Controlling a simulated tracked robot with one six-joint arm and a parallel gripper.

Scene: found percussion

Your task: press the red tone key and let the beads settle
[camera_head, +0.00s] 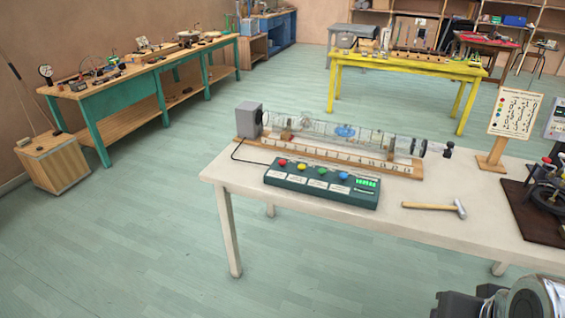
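The red tone key (282,162) is the leftmost of the coloured round keys on the dark green control box (321,186), which lies near the front edge of the pale table. A clear horizontal tube (375,139) lies behind it on a wooden base with a marked scale, with a grey speaker-like box (249,120) at its left end. Small brownish matter shows inside the tube near its left end; single beads are too small to make out. I do not see my gripper's fingers, and nothing touches the red key.
A mallet (436,206) lies right of the box. A chart on a wooden stand (512,116) and a dark board with a wheeled device (540,208) are further right. Grey and black machine parts fill the bottom right corner. The table's front left is bare; other workbenches stand behind.

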